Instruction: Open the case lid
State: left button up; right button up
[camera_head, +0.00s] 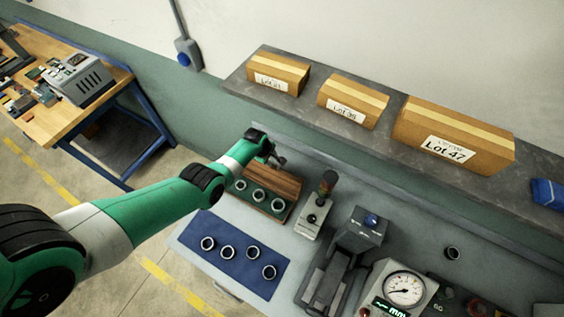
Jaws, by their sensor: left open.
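The wooden case (291,211) stands at the back left of the grey workbench. Its green inside shows, with three metal rings in a row. The brown wooden lid (285,183) is raised at the back of the case, so the inside is uncovered. My left arm reaches in from the left over the case. My left gripper (279,161) is small in view, open, just behind the lid's top edge. I cannot tell whether it touches the lid. My right gripper is out of view.
A blue mat (232,266) with several rings lies in front of the case. A small device with a lever (313,217), a dark press (350,245) and a dial gauge (403,289) stand to the right. Cardboard boxes (452,138) sit on the shelf above.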

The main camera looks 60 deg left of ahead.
pick_arm(q)
jog(key=shift+a+f, duration=0.1)
jog(key=shift+f, duration=0.25)
grip_shut()
jog(key=shift+w, duration=0.1)
dwell(1.1)
